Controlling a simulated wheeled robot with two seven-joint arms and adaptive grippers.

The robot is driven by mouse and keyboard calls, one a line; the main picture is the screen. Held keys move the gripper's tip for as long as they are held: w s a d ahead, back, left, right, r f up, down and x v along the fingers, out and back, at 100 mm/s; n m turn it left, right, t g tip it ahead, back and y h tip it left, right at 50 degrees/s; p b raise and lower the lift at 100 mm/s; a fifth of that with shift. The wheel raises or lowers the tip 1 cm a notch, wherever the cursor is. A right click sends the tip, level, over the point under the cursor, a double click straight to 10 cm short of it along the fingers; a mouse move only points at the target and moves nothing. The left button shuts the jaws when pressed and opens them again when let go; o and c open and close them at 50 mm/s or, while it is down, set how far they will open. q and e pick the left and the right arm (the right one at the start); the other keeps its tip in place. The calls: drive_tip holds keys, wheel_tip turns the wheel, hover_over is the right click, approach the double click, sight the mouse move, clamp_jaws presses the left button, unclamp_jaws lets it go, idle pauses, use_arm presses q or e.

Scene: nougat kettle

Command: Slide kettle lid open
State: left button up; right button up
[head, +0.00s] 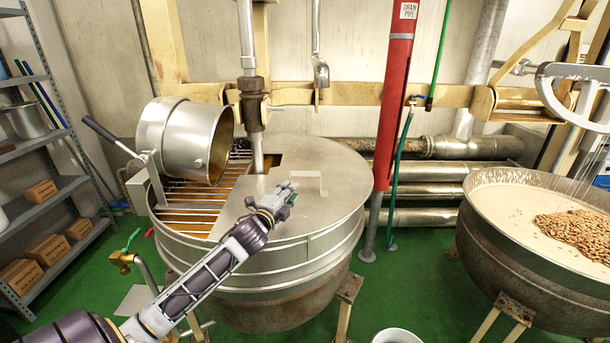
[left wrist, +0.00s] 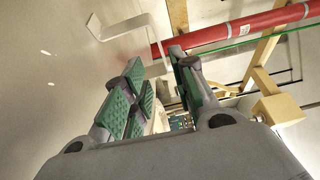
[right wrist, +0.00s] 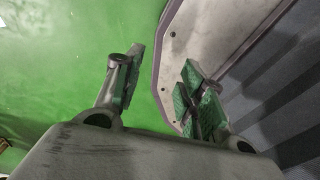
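The kettle lid (head: 335,215) is a flat grey metal plate covering the right part of the large round kettle (head: 300,265). The kettle's left part is uncovered and shows a slatted grate (head: 195,205). A thin bracket-shaped lid handle (head: 310,173) stands on the lid; in the left wrist view the handle (left wrist: 125,28) shows just beyond the fingertips. My left gripper (head: 290,190) is above the lid, just left of the handle. Its green-padded fingers (left wrist: 157,60) are apart, with nothing held between them. My right gripper (right wrist: 160,68) is open and empty above the green floor, outside the head view.
A metal pot (head: 185,138) lies tipped over the grate. A red drain pipe (head: 392,110) stands right behind the kettle. A second kettle (head: 500,250) with pale contents and nuts is at the right. A shelf rack (head: 50,190) stands left. Green floor lies between the kettles.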

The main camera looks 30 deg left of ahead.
sight(305, 173)
use_arm(q)
drive_tip(key=shift+w+a, duration=0.2)
drive_tip(key=shift+w, duration=1.15)
drive_tip(key=shift+w+a+p, duration=0.15)
drive_tip(key=shift+w+p, duration=0.25)
drive_tip(key=shift+w, duration=0.5)
drive_tip(key=shift+w+a+p, duration=0.15)
drive_tip(key=shift+w, duration=0.75)
drive_tip(key=shift+w+a+p, duration=0.1)
drive_tip(key=shift+w+p, duration=0.05)
drive_tip(key=shift+w, duration=0.75)
drive_tip(key=shift+w+a, duration=0.15)
drive_tip(key=shift+w, duration=0.6)
drive_tip(key=shift+w+a, duration=0.1)
drive_tip(key=shift+w, duration=0.6)
drive_tip(key=shift+w+a+p, duration=0.15)
drive_tip(key=shift+w+p, duration=0.25)
drive_tip(key=shift+w, duration=0.85)
use_arm(e)
drive_tip(key=shift+w+a+r, duration=0.15)
drive_tip(key=shift+a+r, duration=0.1)
drive_tip(key=shift+r, duration=0.35)
drive_tip(key=shift+w+a+r, duration=0.15)
drive_tip(key=shift+a+r, duration=0.05)
drive_tip(key=shift+r, duration=0.35)
use_arm(q)
drive_tip(key=shift+c, duration=0.4)
clamp_jaws()
use_arm(e)
drive_tip(key=shift+d, duration=0.25)
